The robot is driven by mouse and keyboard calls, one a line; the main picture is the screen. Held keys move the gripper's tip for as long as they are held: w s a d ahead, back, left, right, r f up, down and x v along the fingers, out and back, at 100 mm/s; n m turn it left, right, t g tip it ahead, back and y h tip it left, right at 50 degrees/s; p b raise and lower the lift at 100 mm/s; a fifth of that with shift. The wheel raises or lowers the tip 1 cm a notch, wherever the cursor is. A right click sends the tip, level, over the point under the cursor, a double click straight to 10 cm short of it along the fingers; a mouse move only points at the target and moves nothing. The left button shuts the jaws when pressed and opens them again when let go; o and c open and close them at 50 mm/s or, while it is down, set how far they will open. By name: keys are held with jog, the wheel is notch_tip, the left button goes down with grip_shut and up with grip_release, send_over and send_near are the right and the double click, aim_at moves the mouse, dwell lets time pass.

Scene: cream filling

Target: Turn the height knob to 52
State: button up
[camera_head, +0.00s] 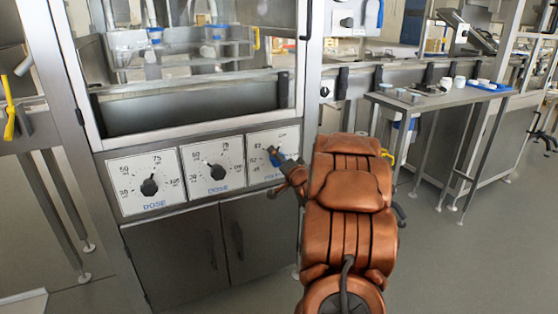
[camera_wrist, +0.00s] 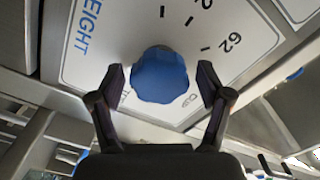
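The height knob is a blue, ridged round knob (camera_wrist: 161,75) on a white dial panel (camera_wrist: 95,60), where the wrist view shows "EIGHT", tick marks and the number 62. In the head view its panel (camera_head: 258,143) is the rightmost of three, and the blue knob (camera_head: 277,160) is partly hidden by my gripper. My gripper (camera_wrist: 161,82) is open, with one finger on each side of the knob. A narrow gap shows between each finger and the knob. I cannot make out which number the knob points to.
Two dose panels with black knobs (camera_head: 149,187) (camera_head: 217,172) sit left of the height panel. Steel cupboard doors (camera_head: 180,255) are below, and a glazed guard frame (camera_head: 190,70) is above. A side table (camera_head: 440,98) with small items stands to the right. Floor is clear at right.

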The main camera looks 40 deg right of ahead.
jog(key=c, duration=1.1)
jog(key=shift+n, duration=0.3)
jog(key=n+p, duration=0.1)
jog(key=n, duration=0.3)
jog(key=shift+a+r+n+p, duration=0.1)
jog(key=shift+n+p, duration=0.2)
jog(key=shift+p, duration=0.1)
jog(key=n, duration=0.5)
jog(key=shift+a+n, duration=0.1)
jog(key=shift+n, duration=0.2)
jog(key=n+b, duration=0.1)
jog(key=n, duration=0.2)
jog(key=n+b, duration=0.1)
jog(key=n, duration=0.2)
jog(key=shift+w+a+f, duration=0.1)
jog(key=shift+f, duration=0.1)
jog(key=n+b, duration=0.2)
jog(key=n, duration=0.3)
jog(key=shift+n, duration=0.4)
